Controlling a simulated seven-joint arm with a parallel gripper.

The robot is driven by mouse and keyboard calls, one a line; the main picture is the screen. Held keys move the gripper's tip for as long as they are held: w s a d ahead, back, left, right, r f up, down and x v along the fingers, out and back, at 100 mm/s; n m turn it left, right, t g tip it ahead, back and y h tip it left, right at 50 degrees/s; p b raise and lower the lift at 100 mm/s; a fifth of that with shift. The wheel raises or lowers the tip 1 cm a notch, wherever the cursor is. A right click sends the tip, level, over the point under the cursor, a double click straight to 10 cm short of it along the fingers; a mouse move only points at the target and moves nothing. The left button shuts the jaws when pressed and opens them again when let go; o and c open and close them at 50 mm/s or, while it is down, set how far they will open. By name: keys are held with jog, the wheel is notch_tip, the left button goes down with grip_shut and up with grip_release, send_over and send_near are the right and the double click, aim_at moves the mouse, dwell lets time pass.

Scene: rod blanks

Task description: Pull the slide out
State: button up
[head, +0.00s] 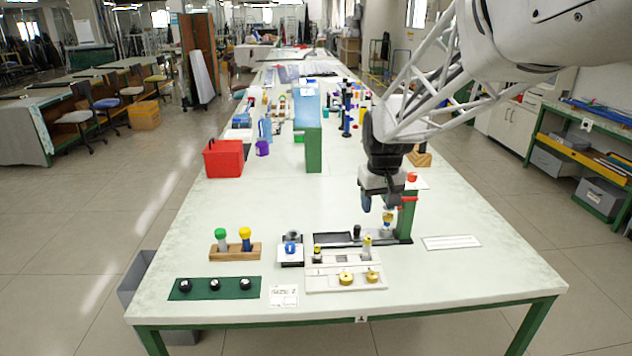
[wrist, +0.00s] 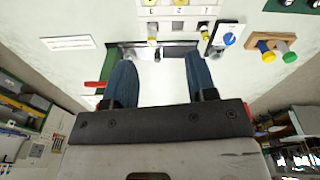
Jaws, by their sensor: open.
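A fixture with a green upright (head: 405,222) and a long dark base (head: 335,239) stands near the front of the table. A small black knob (head: 357,231) stands on the base; which part is the slide I cannot tell for sure. The dark base also shows in the wrist view (wrist: 182,46). My gripper (head: 377,206) is above the right part of the base, just left of the green upright. Its two blue fingers (wrist: 161,80) point down, spread apart, with nothing held between them. A small piece with yellow and blue (head: 387,219) shows just below the fingers, partly hidden.
A white tray (head: 340,286) with small posts and brass knobs lies in front. A blue-knob box (head: 291,250), a wooden block (head: 234,252) with green and yellow handles, and a green strip (head: 213,290) lie left. A red lever (wrist: 95,84) sits close beside one finger.

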jog(key=w+f+n, duration=0.1)
jog(key=w+f, duration=0.3)
jog(key=w, duration=0.3)
jog(key=w+f, duration=0.4)
jog(key=w, duration=0.3)
jog(key=g, duration=0.1)
send_over(357, 226)
jog(key=shift+n, duration=0.4)
jog(key=f, duration=0.7)
jog(key=s+f, duration=0.1)
jog(key=f, duration=0.2)
jog(key=shift+f, duration=0.2)
jog(key=shift+w+d+f, duration=0.1)
jog(key=shift+w+f, duration=0.4)
jog(key=shift+f, duration=0.05)
jog(key=shift+f, duration=0.1)
jog(key=shift+f, duration=3.8)
grip_shut()
